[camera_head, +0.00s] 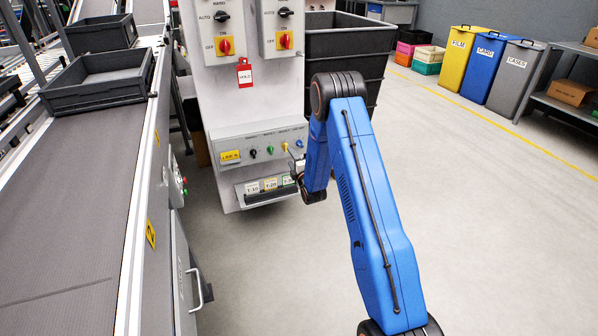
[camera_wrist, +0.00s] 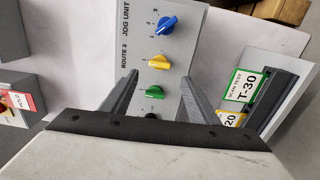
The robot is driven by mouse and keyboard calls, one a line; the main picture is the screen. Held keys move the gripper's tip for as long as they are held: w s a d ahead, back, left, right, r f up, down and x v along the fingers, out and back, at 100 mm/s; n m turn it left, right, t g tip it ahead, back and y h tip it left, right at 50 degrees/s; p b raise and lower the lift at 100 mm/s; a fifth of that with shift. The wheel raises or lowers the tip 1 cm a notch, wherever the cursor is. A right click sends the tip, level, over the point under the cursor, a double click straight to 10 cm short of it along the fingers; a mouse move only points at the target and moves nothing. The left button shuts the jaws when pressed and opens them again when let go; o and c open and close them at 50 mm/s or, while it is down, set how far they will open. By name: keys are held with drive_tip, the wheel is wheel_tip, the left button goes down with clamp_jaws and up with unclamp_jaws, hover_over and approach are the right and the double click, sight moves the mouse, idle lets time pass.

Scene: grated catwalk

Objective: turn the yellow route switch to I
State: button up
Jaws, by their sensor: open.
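The yellow route switch (camera_wrist: 158,62) is a small knob on a grey panel (camera_wrist: 135,40). Its handle lies roughly crosswise in the wrist view; its position marks are too small to read. A blue knob (camera_wrist: 167,24) sits above it, a green knob (camera_wrist: 154,92) below it, and a black knob (camera_wrist: 151,115) lower, partly hidden by my gripper. My gripper (camera_wrist: 159,78) is open and empty, its fingertips on either side of the row near the yellow and green knobs, apparently short of the panel. In the head view the yellow switch (camera_head: 285,146) shows just left of my arm.
Above the panel are two red-and-yellow rotary switches (camera_head: 225,46) and a red tag (camera_head: 244,73). Below is a rack of labelled cards (camera_head: 252,187). A conveyor (camera_head: 70,210) with black trays runs along the left. A dark bin (camera_head: 345,50) stands behind my arm.

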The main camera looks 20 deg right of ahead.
drive_tip(key=s, duration=1)
drive_tip(key=shift+s, duration=0.2)
wheel_tip(320, 180, up, 12)
drive_tip(key=s+a+m+g, duration=0.2)
drive_tip(key=s+m+g, duration=0.1)
drive_tip(key=m, duration=0.1)
drive_tip(key=s+a+r+m+g, duration=0.2)
drive_tip(key=s+r+m+g, duration=0.25)
drive_tip(key=s+r, duration=0.7)
drive_tip(key=s+a+r+m+g, duration=0.1)
drive_tip(key=s+m+g, duration=0.1)
drive_tip(key=s, duration=1.1)
drive_tip(key=s+a+r+m+g, duration=0.1)
drive_tip(key=s+m, duration=0.3)
drive_tip(key=s, duration=1)
drive_tip(key=s+a+r+m+g, duration=0.2)
drive_tip(key=s+r+m, duration=0.1)
drive_tip(key=s, duration=1)
drive_tip(key=shift+s+a+r+m+g, duration=0.25)
drive_tip(key=shift+s+a+m+g, duration=0.05)
drive_tip(key=shift+s+m+g, duration=0.05)
